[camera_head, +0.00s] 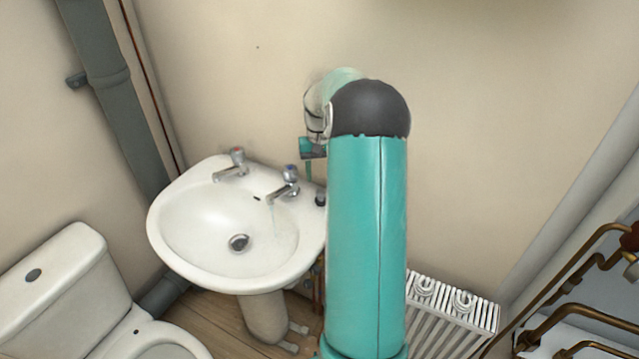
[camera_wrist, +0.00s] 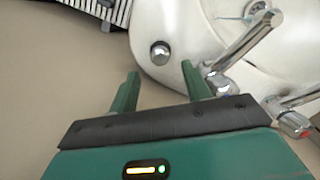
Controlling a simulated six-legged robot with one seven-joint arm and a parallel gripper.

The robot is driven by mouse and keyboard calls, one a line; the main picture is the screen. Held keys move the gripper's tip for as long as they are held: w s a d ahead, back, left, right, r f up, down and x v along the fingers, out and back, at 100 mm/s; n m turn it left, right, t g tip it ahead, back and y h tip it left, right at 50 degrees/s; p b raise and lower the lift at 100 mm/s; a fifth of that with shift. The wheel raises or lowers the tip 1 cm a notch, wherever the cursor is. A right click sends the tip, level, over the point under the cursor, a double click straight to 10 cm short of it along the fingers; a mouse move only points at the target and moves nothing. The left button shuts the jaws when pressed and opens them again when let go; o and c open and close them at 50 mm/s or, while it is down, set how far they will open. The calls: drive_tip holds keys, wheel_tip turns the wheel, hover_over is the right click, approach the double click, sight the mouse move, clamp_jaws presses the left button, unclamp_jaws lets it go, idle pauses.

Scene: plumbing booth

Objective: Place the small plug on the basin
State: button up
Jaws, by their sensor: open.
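The white basin (camera_head: 185,262) stands against the wall, with its rim also in the wrist view (camera_wrist: 182,18). A small dark plug (camera_head: 320,198) sits on the basin's back right corner. In the wrist view the plug (camera_wrist: 160,53) shows a round grey top with a dark edge. My gripper (camera_wrist: 160,69) is open, its two green fingers apart and empty, pointing toward the plug. The plug appears just past the fingertips, between their lines. In the head view my gripper (camera_head: 308,168) hangs above the basin's back right corner, partly hidden by my arm.
A blue-topped tap (camera_head: 284,187) with a thin water stream stands close left of the plug; a red-topped tap (camera_head: 233,165) is farther left. The drain (camera_head: 239,242) is in the bowl. A toilet (camera_head: 60,290) is left, a radiator (camera_head: 450,315) right, copper pipes (camera_head: 570,275) far right.

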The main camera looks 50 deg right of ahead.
drive_tip(key=shift+a+r, duration=0.15)
drive_tip(key=shift+r, duration=0.3)
drive_tip(key=s+a+r+n+t+h, duration=0.1)
drive_tip(key=a+r+n, duration=0.1)
drive_tip(key=a+r, duration=0.65)
drive_tip(key=s+a+r+n+t+h, duration=0.1)
drive_tip(key=a+r, duration=0.5)
drive_tip(key=a, duration=0.6)
drive_tip(key=s+a+r+n+t+y, duration=0.1)
drive_tip(key=s+a+n+t, duration=0.3)
drive_tip(key=s+a, duration=1.1)
drive_tip(key=a, duration=0.3)
drive_tip(key=shift+s+a+r+t, duration=0.2)
drive_tip(key=shift+s+r+t, duration=0.15)
drive_tip(key=shift+s+t, duration=0.05)
